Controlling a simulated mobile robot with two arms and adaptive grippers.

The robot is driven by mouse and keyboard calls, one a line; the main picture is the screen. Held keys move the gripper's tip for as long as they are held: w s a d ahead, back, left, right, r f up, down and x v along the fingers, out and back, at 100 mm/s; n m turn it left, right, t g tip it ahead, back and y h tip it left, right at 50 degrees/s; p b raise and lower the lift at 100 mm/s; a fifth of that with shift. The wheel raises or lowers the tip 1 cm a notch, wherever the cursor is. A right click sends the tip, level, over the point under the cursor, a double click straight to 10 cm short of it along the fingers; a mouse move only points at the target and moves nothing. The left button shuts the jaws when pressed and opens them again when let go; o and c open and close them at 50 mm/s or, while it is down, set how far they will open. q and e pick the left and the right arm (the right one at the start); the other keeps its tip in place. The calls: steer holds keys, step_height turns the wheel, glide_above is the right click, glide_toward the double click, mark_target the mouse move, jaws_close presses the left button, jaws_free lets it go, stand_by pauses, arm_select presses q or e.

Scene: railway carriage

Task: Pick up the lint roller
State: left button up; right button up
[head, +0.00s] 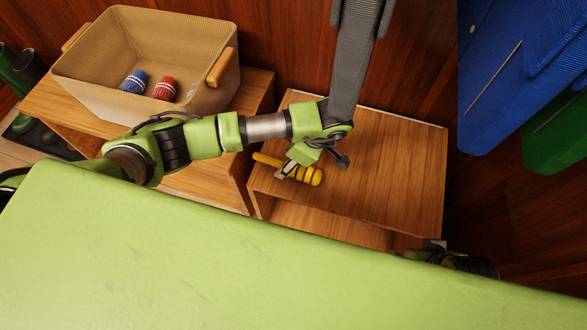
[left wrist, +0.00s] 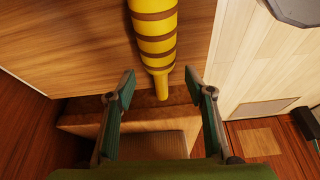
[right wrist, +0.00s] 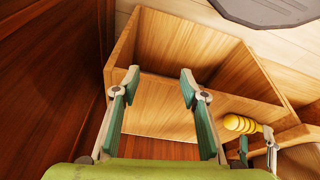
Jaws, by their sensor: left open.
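The lint roller is yellow with brown bands. In the head view the lint roller (head: 312,176) lies at the left part of the low wooden cabinet's top, partly hidden by my left gripper (head: 291,169). In the left wrist view the lint roller (left wrist: 155,38) points its narrow end down between the two fingertips of my left gripper (left wrist: 160,80), which is open with a gap on both sides. The right wrist view shows the roller (right wrist: 240,124) at the right, beside the left fingers. My right gripper (right wrist: 158,77) is open and empty in front of the cabinet.
The wooden cabinet (head: 390,180) has free top space right of the roller. A beige basket (head: 85,78) with a blue roll (head: 134,82) and a red roll (head: 164,89) stands on the left bench. Blue (head: 505,90) and green (head: 560,140) garments hang at right. Dark boots (head: 22,70) stand far left.

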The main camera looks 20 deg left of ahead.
arm_select(q)
steer(key=shift+x, duration=1.4)
steer(key=c, duration=1.2)
steer(key=shift+c, duration=0.2)
arm_select(e)
steer(key=shift+s+r, duration=0.2)
steer(key=shift+r, duration=0.15)
arm_select(q)
steer(key=shift+r, duration=0.1)
